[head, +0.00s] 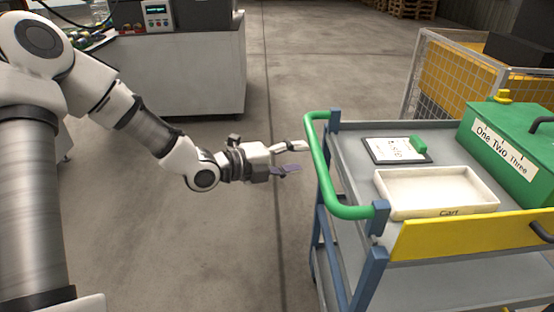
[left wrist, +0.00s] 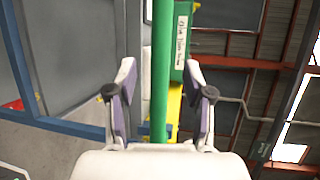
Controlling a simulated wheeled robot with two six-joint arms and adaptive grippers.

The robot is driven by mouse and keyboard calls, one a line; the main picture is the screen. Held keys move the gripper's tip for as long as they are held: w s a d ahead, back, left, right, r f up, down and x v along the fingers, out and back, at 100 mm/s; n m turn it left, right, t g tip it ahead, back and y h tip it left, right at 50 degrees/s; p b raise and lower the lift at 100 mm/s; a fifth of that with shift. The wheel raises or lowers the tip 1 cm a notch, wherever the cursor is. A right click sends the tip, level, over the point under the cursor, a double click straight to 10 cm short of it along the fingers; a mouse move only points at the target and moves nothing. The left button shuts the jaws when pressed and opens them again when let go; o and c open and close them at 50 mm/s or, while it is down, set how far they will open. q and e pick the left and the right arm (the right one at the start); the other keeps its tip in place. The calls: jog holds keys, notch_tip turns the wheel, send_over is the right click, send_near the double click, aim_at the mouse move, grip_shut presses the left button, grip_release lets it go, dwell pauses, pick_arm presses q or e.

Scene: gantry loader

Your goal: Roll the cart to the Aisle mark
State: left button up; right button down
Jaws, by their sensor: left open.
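The cart (head: 349,155) stands at the right of the head view, with blue posts, grey shelves and a green push handle (head: 318,165) on its left side. My left gripper (head: 299,158) is open and empty just left of the handle, its fingers pointing at it. In the left wrist view the green handle bar (left wrist: 162,70) runs upright across the space between the two fingers (left wrist: 162,88). I cannot tell whether the fingertips reach past the bar. No Aisle mark shows in either view. My right gripper is not in view.
On the cart are a white tray (head: 384,202), a clipboard (head: 374,158) and a green box (head: 490,125). A yellow mesh cage (head: 425,75) stands behind the cart. A grey bench (head: 185,70) is at the back left. The floor (head: 300,60) between them is clear.

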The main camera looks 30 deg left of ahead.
pick_arm(q)
jog(key=v, duration=0.5)
jog(key=shift+s+a, duration=0.1)
jog(key=shift+s, duration=0.1)
jog(key=shift+f, duration=0.1)
